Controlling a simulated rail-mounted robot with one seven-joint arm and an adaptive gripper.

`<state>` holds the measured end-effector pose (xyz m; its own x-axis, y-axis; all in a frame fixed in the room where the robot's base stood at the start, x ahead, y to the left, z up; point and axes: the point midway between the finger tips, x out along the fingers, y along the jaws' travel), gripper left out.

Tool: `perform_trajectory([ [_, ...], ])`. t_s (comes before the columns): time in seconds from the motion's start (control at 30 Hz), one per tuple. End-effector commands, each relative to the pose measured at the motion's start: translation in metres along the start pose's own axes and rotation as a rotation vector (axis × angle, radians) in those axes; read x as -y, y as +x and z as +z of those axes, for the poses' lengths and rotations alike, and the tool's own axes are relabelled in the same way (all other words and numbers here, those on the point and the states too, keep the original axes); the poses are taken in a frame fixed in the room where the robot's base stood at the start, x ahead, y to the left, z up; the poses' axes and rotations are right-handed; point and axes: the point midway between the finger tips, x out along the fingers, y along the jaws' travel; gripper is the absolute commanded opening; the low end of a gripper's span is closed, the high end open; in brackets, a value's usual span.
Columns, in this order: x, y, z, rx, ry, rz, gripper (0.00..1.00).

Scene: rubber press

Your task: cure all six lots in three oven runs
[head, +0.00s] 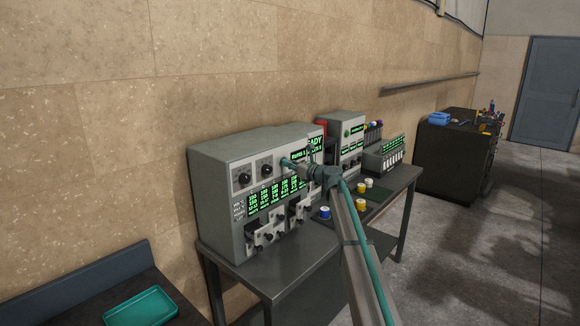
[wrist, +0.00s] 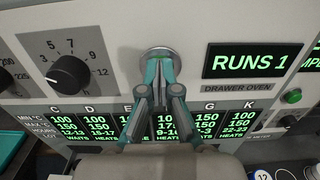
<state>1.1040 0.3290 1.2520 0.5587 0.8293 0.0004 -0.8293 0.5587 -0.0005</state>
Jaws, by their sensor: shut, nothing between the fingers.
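The grey drawer oven (head: 225,165) stands on the bench; its front has dials, a lit lot table and drawers below. In the wrist view its display (wrist: 252,62) reads RUNS 1, and the lot table (wrist: 70,122) shows columns with WAITS and HEATS beneath. In the head view a display partly behind my arm reads READY. My gripper (wrist: 162,68) is shut and empty, its tips at a round metal button (wrist: 157,52) on the panel; I cannot tell whether it is pressed.
A second instrument (head: 350,140) and a rack unit (head: 388,156) stand right of the oven. A teal tray (head: 142,306) lies on the left table. A dark cabinet (head: 455,160) stands farther back. Floor (head: 480,255) at right is clear.

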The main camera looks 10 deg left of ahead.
Motion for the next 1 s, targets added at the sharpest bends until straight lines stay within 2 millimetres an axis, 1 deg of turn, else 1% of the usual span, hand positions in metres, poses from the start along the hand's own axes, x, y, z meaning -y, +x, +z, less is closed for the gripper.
perform_trajectory([
  [0.2, 0.000, 0.000, 0.001, 0.001, 0.000, 0.000, 0.00],
  [0.27, -0.001, -0.003, 0.001, 0.001, 0.000, 0.000, 0.00],
  [0.37, -0.001, -0.013, 0.001, 0.001, 0.000, -0.001, 0.00],
  [0.47, -0.003, -0.028, 0.001, 0.001, 0.000, 0.000, 0.00],
  [0.53, -0.004, -0.042, 0.002, 0.001, 0.000, 0.001, 0.00],
  [0.6, -0.003, -0.057, -0.003, 0.002, -0.001, -0.001, 0.00],
  [0.8, -0.003, -0.099, -0.003, 0.001, -0.001, -0.001, 0.00],
  [1.0, -0.002, -0.128, -0.002, 0.001, -0.001, 0.000, 0.00],
])
